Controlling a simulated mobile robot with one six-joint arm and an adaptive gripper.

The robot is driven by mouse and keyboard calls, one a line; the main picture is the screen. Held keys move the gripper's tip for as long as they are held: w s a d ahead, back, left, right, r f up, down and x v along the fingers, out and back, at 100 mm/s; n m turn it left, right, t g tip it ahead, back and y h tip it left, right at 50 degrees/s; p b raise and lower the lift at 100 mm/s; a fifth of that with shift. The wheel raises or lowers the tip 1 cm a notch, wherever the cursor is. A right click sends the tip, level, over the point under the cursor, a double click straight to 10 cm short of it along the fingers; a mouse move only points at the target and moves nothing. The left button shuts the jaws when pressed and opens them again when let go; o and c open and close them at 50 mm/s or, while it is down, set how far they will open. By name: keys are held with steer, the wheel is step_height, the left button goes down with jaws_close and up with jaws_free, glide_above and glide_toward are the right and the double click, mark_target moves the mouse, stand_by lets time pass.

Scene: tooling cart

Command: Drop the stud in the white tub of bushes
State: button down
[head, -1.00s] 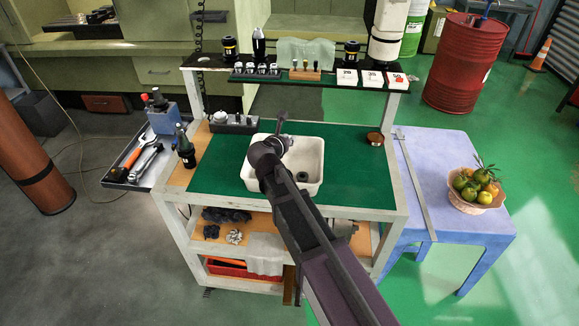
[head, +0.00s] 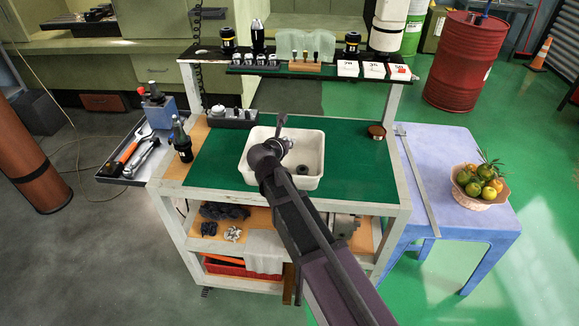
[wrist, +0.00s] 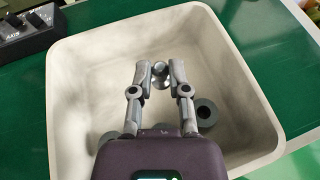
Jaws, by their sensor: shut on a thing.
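The white tub (head: 316,178) stands on the green top of the cart and fills much of the wrist view (wrist: 70,95). Grey ring-shaped bushes lie on its floor; one bush (wrist: 206,112) shows right of my gripper, and others are partly hidden behind the gripper at left. My gripper (wrist: 159,70) is over the tub, shut on the stud (wrist: 160,73), a small shiny metal piece between the fingertips. In the head view my gripper (head: 284,136) is at the tub's back part, and my arm hides part of the tub.
A dark block with knobs (head: 232,118) stands behind the tub at left. A dark bottle (head: 181,142) is at the cart's left edge. A round brown tin (head: 376,131) is at right. A shelf (head: 320,72) with holders and white boxes spans the back.

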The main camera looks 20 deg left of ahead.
steer(key=shift+f+b, duration=0.6)
steer(key=shift+f, duration=0.3)
steer(key=c, duration=0.5)
jaws_free()
steer(key=shift+c, duration=0.2)
steer(key=shift+s, duration=0.15)
